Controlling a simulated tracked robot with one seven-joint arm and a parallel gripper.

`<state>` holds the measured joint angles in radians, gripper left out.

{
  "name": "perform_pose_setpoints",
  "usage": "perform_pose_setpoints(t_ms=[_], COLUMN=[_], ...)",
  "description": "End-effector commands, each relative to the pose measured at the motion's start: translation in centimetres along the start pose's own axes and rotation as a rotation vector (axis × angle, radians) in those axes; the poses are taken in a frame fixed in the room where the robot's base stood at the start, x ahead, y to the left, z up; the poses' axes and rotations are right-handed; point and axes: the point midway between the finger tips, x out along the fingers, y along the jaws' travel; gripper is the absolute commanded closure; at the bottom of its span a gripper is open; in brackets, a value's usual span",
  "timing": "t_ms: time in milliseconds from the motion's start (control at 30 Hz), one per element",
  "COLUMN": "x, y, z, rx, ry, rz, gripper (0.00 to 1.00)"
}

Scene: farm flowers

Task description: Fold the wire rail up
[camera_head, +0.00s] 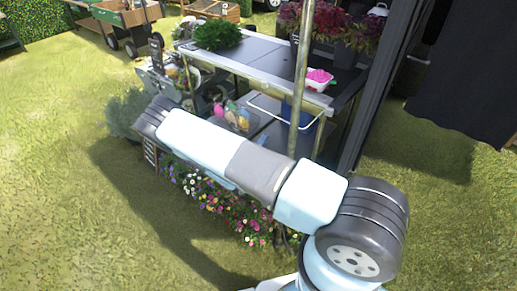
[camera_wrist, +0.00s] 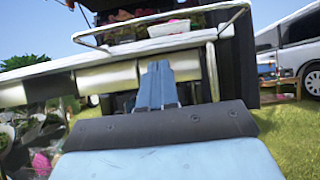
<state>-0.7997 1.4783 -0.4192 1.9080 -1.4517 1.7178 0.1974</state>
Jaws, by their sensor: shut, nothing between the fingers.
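I cannot tell whether the fingertips touch the beam. In the head view a pale bar (camera_head: 278,114) hangs below the table edge by a blue bin; I cannot tell if it is the same rail. My arm hides my gripper there.
A thin post (camera_head: 300,85) rises at the table. Flowers (camera_head: 225,205) grow below. Open grass lies left.

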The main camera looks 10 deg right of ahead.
Motion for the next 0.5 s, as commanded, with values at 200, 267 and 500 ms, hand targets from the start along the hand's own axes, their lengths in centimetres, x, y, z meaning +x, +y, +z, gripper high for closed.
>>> perform_pose_setpoints(t_ms=[200,267,500], x=[4.0,4.5,6.1], y=[0.0,0.0,0.0], z=[0.0,0.8,2.5], rx=[0.0,0.001,0.001], ry=[-0.001,-0.001,-0.001], rz=[-0.002,-0.003,-0.001], gripper=[1.0,1.0,1.0])
